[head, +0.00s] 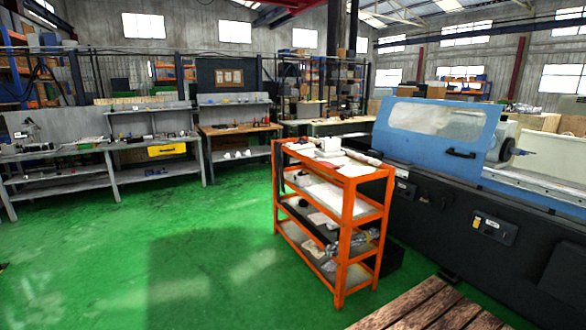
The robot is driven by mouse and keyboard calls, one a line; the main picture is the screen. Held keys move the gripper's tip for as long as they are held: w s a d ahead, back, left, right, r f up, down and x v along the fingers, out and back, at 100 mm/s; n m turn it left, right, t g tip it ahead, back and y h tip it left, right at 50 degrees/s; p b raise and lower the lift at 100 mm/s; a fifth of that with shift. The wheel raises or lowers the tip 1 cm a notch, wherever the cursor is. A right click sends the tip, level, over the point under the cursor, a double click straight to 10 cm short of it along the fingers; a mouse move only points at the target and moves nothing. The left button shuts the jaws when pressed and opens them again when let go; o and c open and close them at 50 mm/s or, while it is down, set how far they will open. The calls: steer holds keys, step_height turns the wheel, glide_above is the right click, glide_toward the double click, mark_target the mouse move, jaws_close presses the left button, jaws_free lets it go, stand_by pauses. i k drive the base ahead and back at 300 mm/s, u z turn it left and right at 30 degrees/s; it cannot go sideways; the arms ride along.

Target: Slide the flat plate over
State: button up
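The flat plate appears to be the broad blue guard panel (388,134) on the front of the cylindrical grinder (440,215). It stands upright, has a cloudy window (435,118) and carries a black handle (461,153) low on its right side. The panel covers the left part of the machine's work area. To its right the work area is open, and a dark round spindle part (507,151) shows there. My gripper is not in view, and nothing of my arm shows.
An orange shelf cart (345,215) loaded with cloths and parts stands in front of the machine's left end. A wooden slatted platform (425,308) lies on the floor before the machine. Workbenches (60,158) line the back left. The green floor (150,250) is clear at left.

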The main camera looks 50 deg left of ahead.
mark_target(327, 163)
steer(key=u, duration=1.75)
steer(key=i, duration=0.4)
steer(key=u, duration=0.6)
steer(key=i, duration=3.7)
steer(key=z, duration=1.6)
steer(key=i, duration=1.1)
steer(key=z, duration=0.75)
